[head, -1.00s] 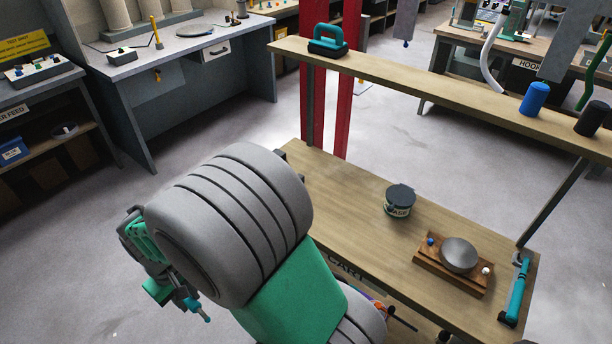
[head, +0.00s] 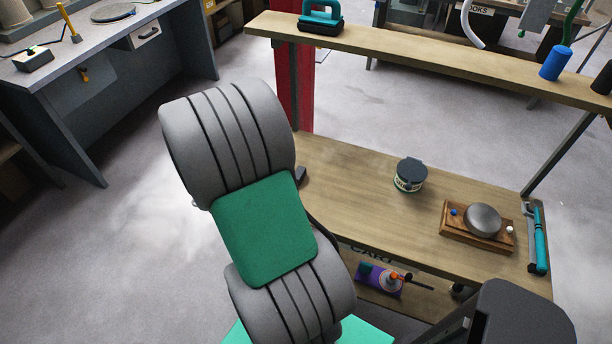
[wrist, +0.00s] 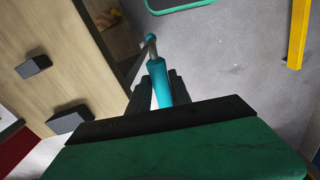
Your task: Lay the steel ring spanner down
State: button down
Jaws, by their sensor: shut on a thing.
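In the wrist view the dark fingers of my gripper (wrist: 160,88) are shut on a tool with a teal handle (wrist: 157,72), which I take for the spanner. A grey neck and a small teal end show beyond the grip; I cannot make out a ring. The tool points away from the camera, beside the edge of a wooden surface (wrist: 60,40), with grey floor to its right. Whether it touches anything is unclear. In the head view my own arm hides the gripper and the tool.
The cart's wooden top (head: 350,190) holds a lidded tin (head: 410,175), a wooden stand with a grey dish (head: 483,220) and a teal-handled tool (head: 540,240) at the right end. A raised shelf (head: 430,62) runs behind. The top's left and middle are clear.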

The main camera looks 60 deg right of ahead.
jog(key=s+d+p, duration=0.1)
jog(key=s+d, duration=0.4)
jog(key=d, duration=0.3)
jog(key=s+d, duration=0.5)
jog(key=d, duration=0.3)
jog(key=s+d, duration=0.5)
jog(key=s, duration=0.4)
jog(key=s+d+r+p, duration=0.1)
jog(key=s+d, duration=0.4)
jog(key=s, duration=0.4)
jog(key=shift+s+d+p, duration=0.3)
jog(key=shift+s, duration=0.1)
jog(key=shift+s+f+b, duration=0.1)
jog(key=shift+f+b, duration=1.85)
jog(key=shift+f, duration=0.6)
jog(key=shift+f+b, duration=0.45)
jog(key=c, duration=1.1)
grip_release()
jog(key=shift+o, duration=0.3)
